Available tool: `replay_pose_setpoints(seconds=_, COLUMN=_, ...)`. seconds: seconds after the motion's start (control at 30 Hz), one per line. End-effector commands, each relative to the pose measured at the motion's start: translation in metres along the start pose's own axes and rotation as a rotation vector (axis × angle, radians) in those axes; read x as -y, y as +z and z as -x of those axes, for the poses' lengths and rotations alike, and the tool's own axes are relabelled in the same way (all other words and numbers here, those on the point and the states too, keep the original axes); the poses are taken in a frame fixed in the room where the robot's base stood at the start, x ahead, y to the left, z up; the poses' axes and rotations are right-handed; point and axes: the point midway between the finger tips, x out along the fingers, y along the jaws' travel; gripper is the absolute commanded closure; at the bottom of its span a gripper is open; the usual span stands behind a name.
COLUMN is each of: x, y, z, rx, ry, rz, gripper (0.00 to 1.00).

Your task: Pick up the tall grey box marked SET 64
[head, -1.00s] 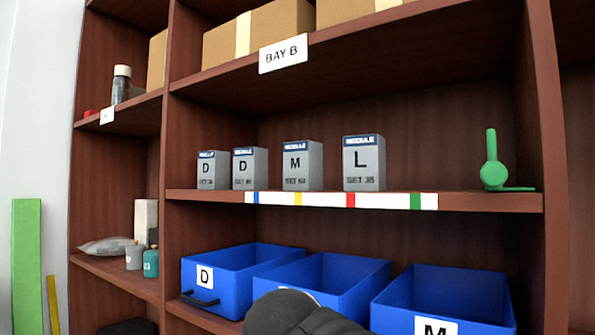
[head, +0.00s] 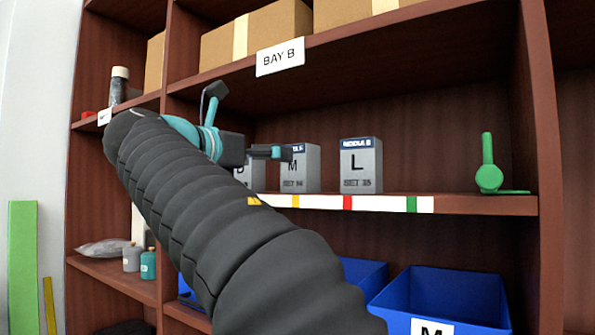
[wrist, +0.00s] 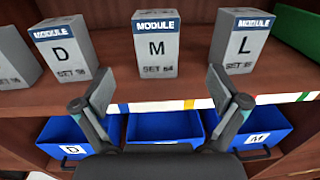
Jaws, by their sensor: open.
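The grey box marked M (head: 300,172) stands upright on the middle shelf. Its label reads SET 64 in the wrist view (wrist: 156,48), where it has a blue MODULE band on top. My gripper (wrist: 159,80) is open and empty, its fingers spread to either side of the lower front of this box and apart from it. In the head view, my gripper (head: 268,152) is in front of the shelf. It overlaps the box's upper left corner and hides part of the row.
A grey D box (wrist: 64,46) stands left of the M box and a grey L box (wrist: 241,42) right of it, with gaps between. Another grey box is at far left. A green object (head: 489,178) stands at the shelf's right. Blue bins (head: 450,292) are below. A shelf with cartons is above.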

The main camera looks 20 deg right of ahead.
Motion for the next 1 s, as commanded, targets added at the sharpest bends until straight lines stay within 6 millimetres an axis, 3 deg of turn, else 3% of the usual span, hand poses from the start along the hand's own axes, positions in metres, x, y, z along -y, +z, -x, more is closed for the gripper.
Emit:
replay_pose_setpoints(seconds=0.3, x=0.0, y=-0.001, z=-0.053, rx=-0.001, ry=-0.003, rz=-0.001, gripper=0.03)
replay_pose_setpoints(seconds=0.57, x=-0.001, y=-0.002, z=-0.07, rx=-0.002, ry=0.0, rz=-0.002, gripper=0.03)
replay_pose_setpoints(seconds=1.0, x=-0.005, y=-0.007, z=-0.118, rx=-0.002, ry=0.001, rz=-0.003, gripper=0.03)
